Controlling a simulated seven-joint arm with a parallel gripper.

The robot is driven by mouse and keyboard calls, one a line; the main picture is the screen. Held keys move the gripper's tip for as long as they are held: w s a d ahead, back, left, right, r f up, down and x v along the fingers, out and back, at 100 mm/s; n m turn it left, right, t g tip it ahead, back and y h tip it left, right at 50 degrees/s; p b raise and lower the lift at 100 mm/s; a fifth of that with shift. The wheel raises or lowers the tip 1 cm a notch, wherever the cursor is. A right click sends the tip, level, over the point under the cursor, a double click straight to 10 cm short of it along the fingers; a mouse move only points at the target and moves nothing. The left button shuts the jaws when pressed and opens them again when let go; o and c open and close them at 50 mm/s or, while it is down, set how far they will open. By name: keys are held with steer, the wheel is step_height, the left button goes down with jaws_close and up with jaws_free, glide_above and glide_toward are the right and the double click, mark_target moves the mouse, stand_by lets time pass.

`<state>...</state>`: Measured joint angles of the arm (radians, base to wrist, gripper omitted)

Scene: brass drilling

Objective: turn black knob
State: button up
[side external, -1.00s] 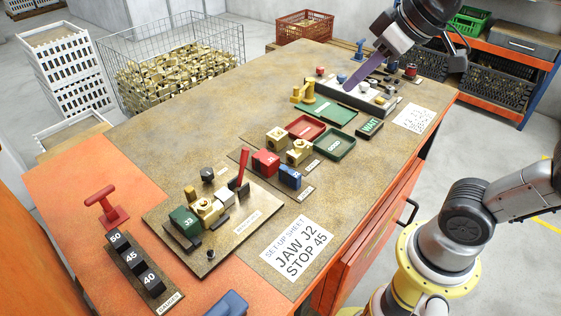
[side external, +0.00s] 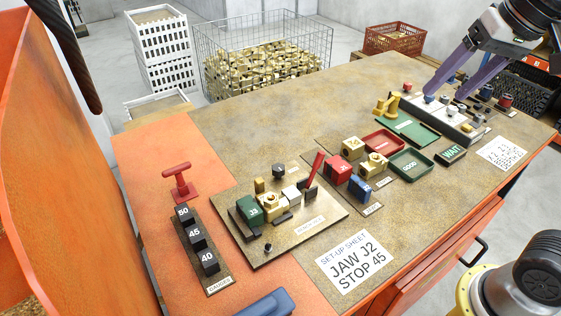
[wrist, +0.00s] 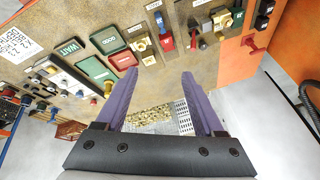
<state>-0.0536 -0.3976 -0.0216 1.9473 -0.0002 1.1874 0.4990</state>
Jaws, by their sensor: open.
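A black knob (side external: 278,171) stands at the back of the brown fixture plate (side external: 312,229). A smaller black knob (side external: 268,247) sits at that plate's front corner. More small dark knobs are on the light panel (side external: 413,103) at the back right, near a blue knob (side external: 429,98); I cannot tell which one the task names. My gripper (side external: 446,92) has two purple fingers, spread apart and empty, reaching down over that panel. In the wrist view the gripper (wrist: 157,72) is also open, with nothing between its fingers.
The fixture holds a green J3 jaw (side external: 250,211) and a red lever (side external: 317,167). Red J1 (side external: 338,170) and blue J2 (side external: 361,187) blocks, brass parts and trays (side external: 411,163) stand between fixture and panel. Gauges (side external: 195,240) and a red T-handle (side external: 177,176) are at left. The table's back middle is clear.

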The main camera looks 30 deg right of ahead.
steer(key=w+a+r+m+g, duration=0.1)
steer(key=w+a+r, duration=0.15)
steer(key=w, duration=0.75)
steer(key=g, duration=0.4)
glide_above(278, 166)
step_height(278, 166, down, 18)
step_height(278, 166, down, 14)
steer(key=shift+r, duration=0.1)
jaws_close()
